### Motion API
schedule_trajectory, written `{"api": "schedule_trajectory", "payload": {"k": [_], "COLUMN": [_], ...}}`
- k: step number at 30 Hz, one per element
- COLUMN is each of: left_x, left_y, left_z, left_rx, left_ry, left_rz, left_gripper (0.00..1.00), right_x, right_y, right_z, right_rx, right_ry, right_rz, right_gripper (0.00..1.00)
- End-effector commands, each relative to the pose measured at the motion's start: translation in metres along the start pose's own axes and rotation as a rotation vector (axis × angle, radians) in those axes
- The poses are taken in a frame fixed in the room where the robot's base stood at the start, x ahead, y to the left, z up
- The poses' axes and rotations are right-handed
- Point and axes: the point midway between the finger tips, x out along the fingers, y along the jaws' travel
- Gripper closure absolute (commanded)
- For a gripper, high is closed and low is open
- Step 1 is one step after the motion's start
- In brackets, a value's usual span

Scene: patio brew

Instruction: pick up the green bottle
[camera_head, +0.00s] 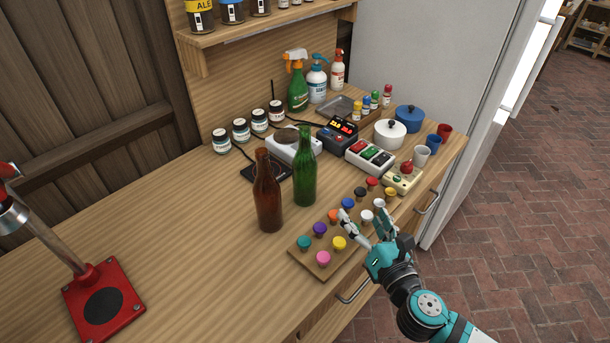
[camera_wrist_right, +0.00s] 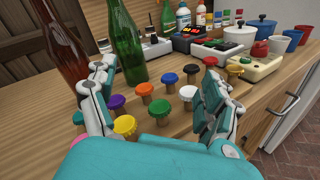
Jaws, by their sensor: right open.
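The green bottle (camera_head: 305,170) stands upright on the wooden counter, just right of a brown bottle (camera_head: 268,195). In the right wrist view the green bottle (camera_wrist_right: 126,45) stands beyond the open fingers, above the left finger, with its neck cut off by the frame's top edge. The brown bottle (camera_wrist_right: 62,45) is left of it there. My right gripper (camera_head: 364,221) is open and empty, over the board of coloured caps, to the right of the green bottle and apart from it. My left gripper is not in view.
The cap board (camera_head: 326,268) lies at the counter's front edge, close to the bottles. A scale (camera_head: 294,148), a blue meter (camera_head: 337,136) and spray bottles stand behind. A red capping stand (camera_head: 104,300) is at left. The counter's left middle is clear.

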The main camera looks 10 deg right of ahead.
Motion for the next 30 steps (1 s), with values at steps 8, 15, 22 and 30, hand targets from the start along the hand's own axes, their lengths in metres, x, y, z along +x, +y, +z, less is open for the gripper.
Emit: {"api": "schedule_trajectory", "payload": {"k": [8,15,22,30], "left_x": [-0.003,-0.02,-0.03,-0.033], "left_y": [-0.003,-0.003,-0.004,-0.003], "left_z": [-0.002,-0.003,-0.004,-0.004], "left_rx": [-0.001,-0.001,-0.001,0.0], "left_ry": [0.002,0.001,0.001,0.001], "left_rz": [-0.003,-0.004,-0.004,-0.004], "left_gripper": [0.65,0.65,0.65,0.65], "right_x": [0.008,0.052,0.099,0.123], "right_y": [0.029,0.041,0.05,0.054], "right_z": [-0.006,-0.004,-0.008,-0.012], "right_rx": [-0.451,-0.456,-0.453,-0.453], "right_ry": [-0.007,-0.01,-0.008,-0.006], "right_rz": [0.207,0.21,0.208,0.208], "right_gripper": [0.16,0.16,0.16,0.16]}}
